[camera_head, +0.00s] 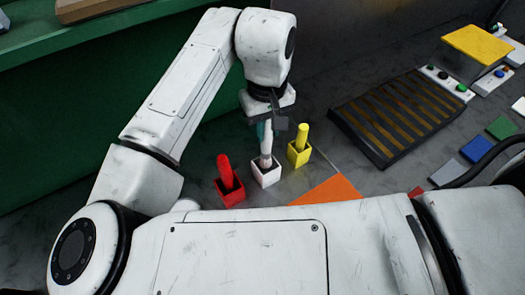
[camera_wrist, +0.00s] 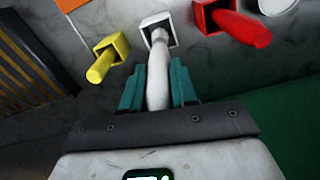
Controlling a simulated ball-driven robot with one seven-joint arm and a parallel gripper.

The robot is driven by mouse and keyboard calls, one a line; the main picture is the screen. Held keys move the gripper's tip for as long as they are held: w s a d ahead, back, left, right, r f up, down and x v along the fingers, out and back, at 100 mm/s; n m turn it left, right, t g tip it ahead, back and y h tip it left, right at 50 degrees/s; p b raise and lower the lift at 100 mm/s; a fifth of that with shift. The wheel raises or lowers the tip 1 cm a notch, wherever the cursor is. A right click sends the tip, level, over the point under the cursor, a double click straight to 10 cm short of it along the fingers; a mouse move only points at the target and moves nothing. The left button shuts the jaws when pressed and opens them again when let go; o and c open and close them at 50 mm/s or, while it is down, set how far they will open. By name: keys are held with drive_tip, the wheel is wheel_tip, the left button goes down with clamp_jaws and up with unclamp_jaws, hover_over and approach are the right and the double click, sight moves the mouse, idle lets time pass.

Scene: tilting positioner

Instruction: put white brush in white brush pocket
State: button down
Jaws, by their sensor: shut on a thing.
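The white brush (camera_wrist: 157,72) is between the teal fingers of my gripper (camera_wrist: 158,88), which is shut on it. In the head view my gripper (camera_head: 264,132) is above the white pocket, pointing down. The white brush (camera_head: 266,160) has its lower end at the opening of the white brush pocket (camera_head: 266,178). In the wrist view the brush's far end reaches into the mouth of the white pocket (camera_wrist: 153,20). How deep it sits is hard to tell.
A red pocket (camera_head: 231,198) with a red brush stands left of the white one, and a yellow pocket (camera_head: 299,158) with a yellow brush stands right. An orange patch (camera_head: 328,191) and a dark slatted panel (camera_head: 395,115) lie farther right. A green surface (camera_head: 75,150) is at left.

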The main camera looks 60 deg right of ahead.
sight(267, 147)
drive_tip(key=shift+f+p, duration=0.4)
drive_tip(key=shift+f, duration=2.95)
drive_tip(key=c, duration=0.9)
unclamp_jaws()
drive_tip(key=shift+o, duration=0.2)
wheel_tip(267, 147, up, 12)
drive_tip(key=shift+r+b, duration=0.15)
drive_tip(key=shift+b, duration=0.45)
